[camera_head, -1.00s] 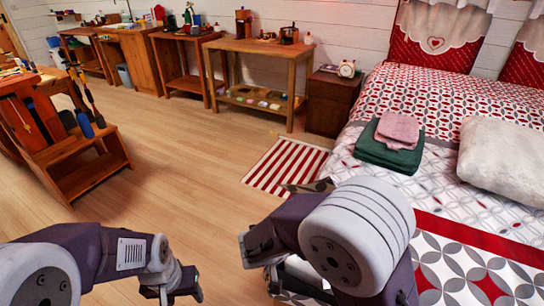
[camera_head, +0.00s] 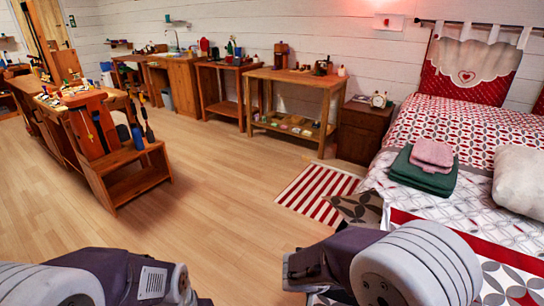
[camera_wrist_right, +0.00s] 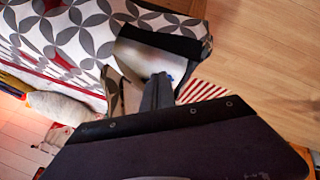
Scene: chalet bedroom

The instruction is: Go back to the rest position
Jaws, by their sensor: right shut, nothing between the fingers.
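My left arm (camera_head: 110,275) comes in at the bottom left of the head view; its gripper is below the frame edge and I cannot see it. My right arm (camera_head: 400,268) is at the bottom right, in front of the bed in the picture, and its gripper is cut off or hidden there. In the right wrist view my right gripper (camera_wrist_right: 158,92) is shut with nothing held, its narrow dark fingers pointing away from the camera.
The bed (camera_head: 411,211) fills the right, with folded green and pink cloths (camera_head: 428,165) on it. A striped rug (camera_head: 316,192) lies beside it. Workbenches (camera_head: 290,83) line the back wall. A wooden tool stand (camera_head: 125,172) is at left. The middle floor is clear.

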